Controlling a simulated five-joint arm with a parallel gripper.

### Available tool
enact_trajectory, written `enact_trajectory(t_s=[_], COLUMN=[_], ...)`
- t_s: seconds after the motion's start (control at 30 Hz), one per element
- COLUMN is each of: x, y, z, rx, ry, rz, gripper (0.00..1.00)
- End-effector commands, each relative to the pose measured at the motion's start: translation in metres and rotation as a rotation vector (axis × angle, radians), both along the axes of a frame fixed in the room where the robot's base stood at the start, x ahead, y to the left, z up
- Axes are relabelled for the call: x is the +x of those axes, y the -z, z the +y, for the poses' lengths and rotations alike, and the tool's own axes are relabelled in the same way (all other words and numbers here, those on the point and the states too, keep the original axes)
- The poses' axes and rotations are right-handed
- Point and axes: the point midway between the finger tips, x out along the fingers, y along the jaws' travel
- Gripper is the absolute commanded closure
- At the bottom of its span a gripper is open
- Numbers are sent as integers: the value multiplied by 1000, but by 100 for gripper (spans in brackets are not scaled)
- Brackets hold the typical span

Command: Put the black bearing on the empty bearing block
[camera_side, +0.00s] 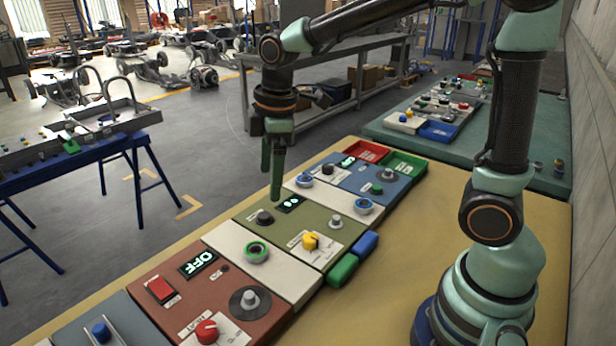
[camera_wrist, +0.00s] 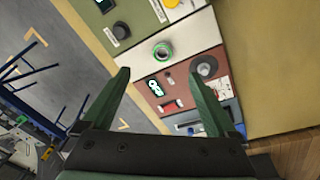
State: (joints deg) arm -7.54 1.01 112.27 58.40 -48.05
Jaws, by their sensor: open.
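I cannot make out a part that is clearly a black bearing or an empty bearing block. The closest black round parts are a knob-like piece (camera_side: 265,216) on the olive panel (camera_side: 291,232) and another (camera_side: 328,169) on the blue panel (camera_side: 352,181). A green ring (camera_side: 256,252) sits on a white strip and also shows in the wrist view (camera_wrist: 162,51). Two blue rings, one at the left (camera_side: 304,180) and one at the right (camera_side: 363,205), sit on the other white strip. My gripper (camera_side: 275,196) is open and empty, fingers pointing down above the panels; it also shows in the wrist view (camera_wrist: 160,75).
Green (camera_side: 342,270) and blue (camera_side: 364,243) blocks lie beside the olive panel. Red (camera_side: 366,152) and green (camera_side: 404,164) trays stand at the back. The tan table (camera_side: 440,225) is clear at right.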

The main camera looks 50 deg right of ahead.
Motion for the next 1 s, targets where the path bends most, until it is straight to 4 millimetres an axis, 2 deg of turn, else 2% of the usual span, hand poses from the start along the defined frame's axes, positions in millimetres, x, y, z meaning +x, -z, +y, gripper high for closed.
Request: enact_trajectory(t_s=[0.03, 0.2, 0.4, 0.5, 0.7, 1.0], x=[-10, -44, -78, -89, -98, -98], y=[-11, -32, -40, -40, -38, -38], z=[-7, -26, -42, -47, -51, -51], rx=[17, 91, 199, 244, 286, 288], ry=[87, 396, 717, 827, 928, 932], rz=[-38, -142, -248, -283, -311, -310], gripper=[7, 7, 7, 7, 7, 7])
